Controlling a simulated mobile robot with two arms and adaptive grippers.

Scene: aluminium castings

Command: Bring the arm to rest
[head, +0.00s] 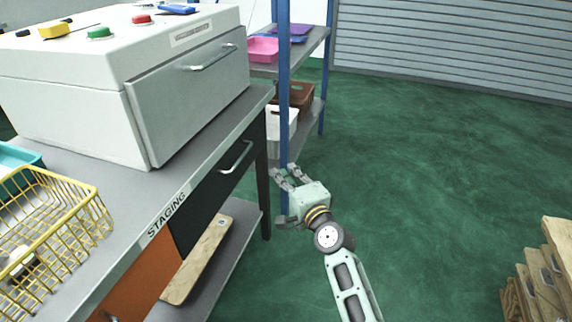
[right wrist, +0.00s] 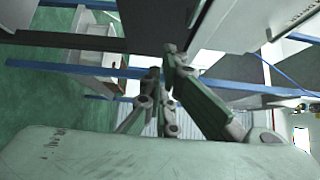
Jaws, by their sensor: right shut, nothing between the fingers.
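My right gripper (head: 286,178) shows in the head view just right of the staging bench's far end, in front of the blue shelf post. Its fingers also show in the right wrist view (right wrist: 163,75), their tips close together with nothing between them. My right arm reaches in from the bottom of the head view. The gripper is apart from the bench as far as I can tell. My left gripper is not in view.
A staging bench (head: 118,195) carries a white machine (head: 60,100), a yellow wire basket (head: 75,200) and a teal bin (head: 18,165). A blue-post shelf (head: 284,90) stands behind. Green floor (head: 430,180) is clear between.

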